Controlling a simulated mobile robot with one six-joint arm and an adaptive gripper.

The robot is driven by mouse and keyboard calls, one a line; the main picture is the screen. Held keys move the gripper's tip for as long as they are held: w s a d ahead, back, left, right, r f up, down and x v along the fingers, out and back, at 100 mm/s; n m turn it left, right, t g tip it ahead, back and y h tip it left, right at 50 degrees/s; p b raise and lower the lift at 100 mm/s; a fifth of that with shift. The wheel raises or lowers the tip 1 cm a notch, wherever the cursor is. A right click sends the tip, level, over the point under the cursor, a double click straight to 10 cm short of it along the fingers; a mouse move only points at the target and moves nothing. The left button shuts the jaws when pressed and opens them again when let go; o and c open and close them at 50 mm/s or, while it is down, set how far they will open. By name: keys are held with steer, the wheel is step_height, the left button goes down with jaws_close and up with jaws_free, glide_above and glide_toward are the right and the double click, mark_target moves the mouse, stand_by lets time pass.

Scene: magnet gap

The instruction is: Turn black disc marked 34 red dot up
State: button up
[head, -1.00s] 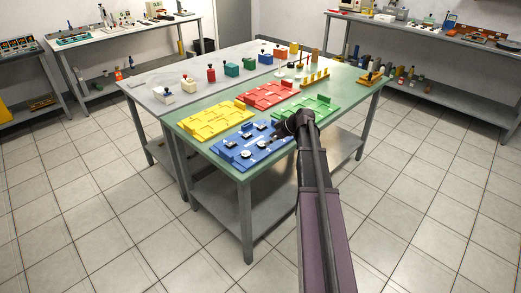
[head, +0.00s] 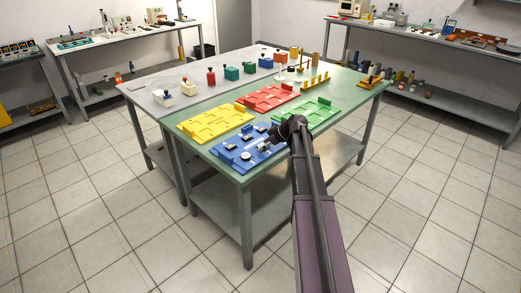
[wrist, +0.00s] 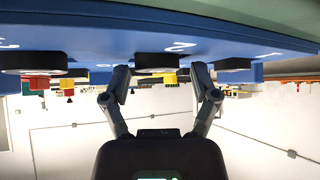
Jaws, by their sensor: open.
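A blue board (head: 262,157) on the green bench carries several black discs with pale tops. One disc (head: 245,155) shows near its front edge in the head view. My gripper (wrist: 160,75) is open, low over the board's right part. In the wrist view, which is upside down, a black disc (wrist: 155,61) lies between the two spread fingertips, with gaps on both sides. Other discs sit to the left (wrist: 32,62) and right (wrist: 233,64) of it. I cannot read the number 34 or see a red dot. My arm hides part of the board.
Yellow (head: 215,122), red (head: 272,97) and green (head: 308,113) boards lie beyond the blue one. Coloured blocks stand along the grey bench (head: 140,82) behind. A yellow rack (head: 315,80) stands at the back.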

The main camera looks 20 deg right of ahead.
steer(key=c, duration=0.9)
steer(key=shift+w+r+p, duration=0.15)
steer(key=shift+r+p, duration=2.4)
steer(key=shift+a, duration=0.15)
